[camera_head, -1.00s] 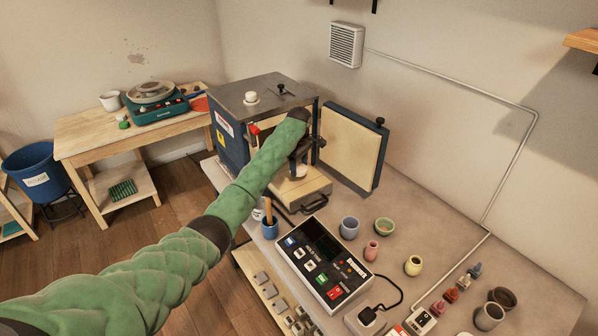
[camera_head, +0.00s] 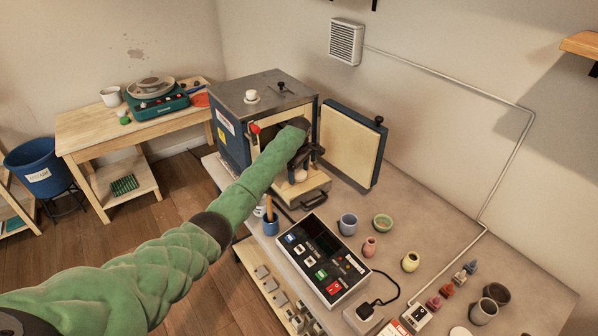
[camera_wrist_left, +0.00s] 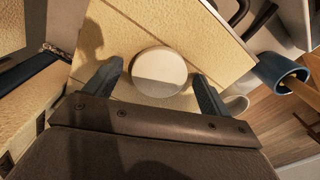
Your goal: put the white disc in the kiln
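The kiln (camera_head: 232,142) stands open on the workbench, its door (camera_head: 347,145) swung out to the right. My left arm reaches to its mouth, with the left gripper (camera_head: 302,162) just above the front sill. In the left wrist view the white disc (camera_wrist_left: 158,72) lies flat on the pale kiln surface, partly in shadow. It sits between the two fingers of my left gripper (camera_wrist_left: 156,74), which are spread, with a small gap on each side. A pale round shape, likely the same disc, shows under the gripper in the head view (camera_head: 300,176). My right gripper is out of view.
A control box (camera_head: 322,258) stands in front of the kiln. A blue cup with a wooden handle (camera_head: 270,224) stands near the kiln's front corner.

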